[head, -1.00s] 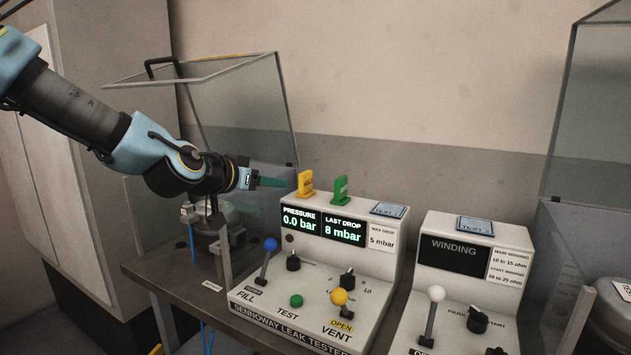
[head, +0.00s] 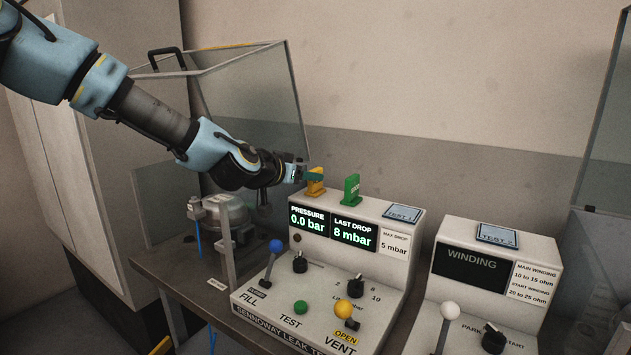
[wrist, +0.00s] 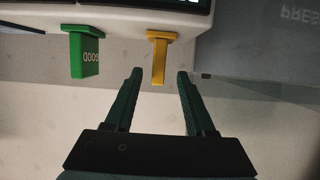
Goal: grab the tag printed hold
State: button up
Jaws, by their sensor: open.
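The yellow tag (head: 315,183) stands upright on top of the leak tester, at its left end. Its print is hidden in the head view behind my gripper (head: 314,172), and it shows nearly edge-on in the wrist view (wrist: 159,60). My gripper is open; in the wrist view its two dark green fingers (wrist: 158,74) point at the yellow tag, which lines up with the gap between them. I cannot tell whether the fingertips reach around it. The green tag (head: 352,189), printed GOOD in the wrist view (wrist: 88,55), stands to the right in the head view.
The leak tester (head: 380,270) carries displays, levers and knobs below the tags. A clear guard (head: 250,95) stands behind my arm, above a metal compressor (head: 228,212). A winding tester (head: 475,265) stands to the right. The wall behind the tags is bare.

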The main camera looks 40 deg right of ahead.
jog(key=p+x, duration=0.1)
jog(key=x, duration=0.2)
jog(key=shift+s+d, duration=0.1)
jog(key=shift+d, duration=0.2)
jog(key=shift+d+f, duration=0.15)
jog(key=shift+d, duration=0.15)
grip_shut()
